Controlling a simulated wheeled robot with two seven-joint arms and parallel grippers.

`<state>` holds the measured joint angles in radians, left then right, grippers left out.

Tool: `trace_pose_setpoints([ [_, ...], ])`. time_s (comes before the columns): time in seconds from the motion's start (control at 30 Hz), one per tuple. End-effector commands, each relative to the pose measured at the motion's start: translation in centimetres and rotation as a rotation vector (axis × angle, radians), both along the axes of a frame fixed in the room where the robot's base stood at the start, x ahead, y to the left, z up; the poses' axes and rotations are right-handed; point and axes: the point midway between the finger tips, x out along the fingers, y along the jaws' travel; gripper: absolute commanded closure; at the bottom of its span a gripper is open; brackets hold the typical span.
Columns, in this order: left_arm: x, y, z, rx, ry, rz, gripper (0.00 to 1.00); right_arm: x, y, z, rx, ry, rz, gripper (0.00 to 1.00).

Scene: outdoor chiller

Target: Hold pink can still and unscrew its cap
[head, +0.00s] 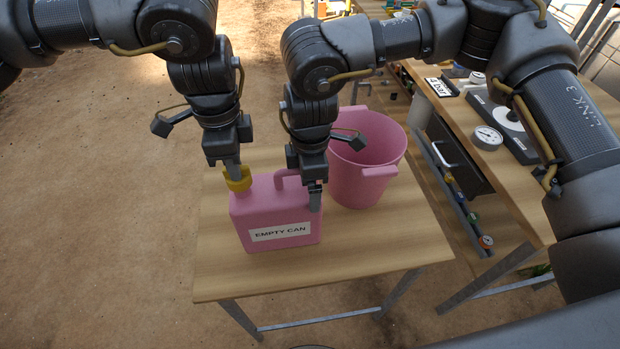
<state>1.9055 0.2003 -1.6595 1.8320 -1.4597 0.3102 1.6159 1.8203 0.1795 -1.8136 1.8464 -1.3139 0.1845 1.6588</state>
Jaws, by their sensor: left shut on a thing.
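The pink can (262,217), labelled "EMPTY CAN", stands upright on the wooden table (350,258). Its yellow cap (238,180) is on the neck at the can's top left. My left gripper (236,172) points down and is shut on the yellow cap. My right gripper (315,196) points down at the can's right end, by its handle (287,176). One of its fingers shows in front of the can; the other is hidden, so its grip on the handle cannot be made out.
A pink bucket (372,180) stands just behind and right of the can. To the right is a longer bench (468,150) with a gauge (487,137) and a "4 bar" sign (440,87). The table's front is clear; sandy ground (110,200) lies left.

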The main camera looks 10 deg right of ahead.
Motion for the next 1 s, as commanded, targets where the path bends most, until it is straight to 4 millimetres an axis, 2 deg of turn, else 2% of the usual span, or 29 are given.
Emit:
trace_pose_setpoints([
  [0.6, 0.0, 0.0, 3.7, 0.0, -0.001, -0.001, 1.0, 0.1, -0.1, 0.0, -0.003, -0.001, -0.004, 0.78],
  [0.97, 0.0, 0.0, 4.1, 0.0, 0.0, -0.001, 1.0, 0.1, -0.1, 0.0, -0.002, -0.002, -0.003, 0.78],
  [1.0, 0.0, 0.0, 4.1, 0.0, 0.0, 0.0, 0.92, 0.1, -0.1, 0.0, -0.002, -0.002, -0.003, 0.78],
])
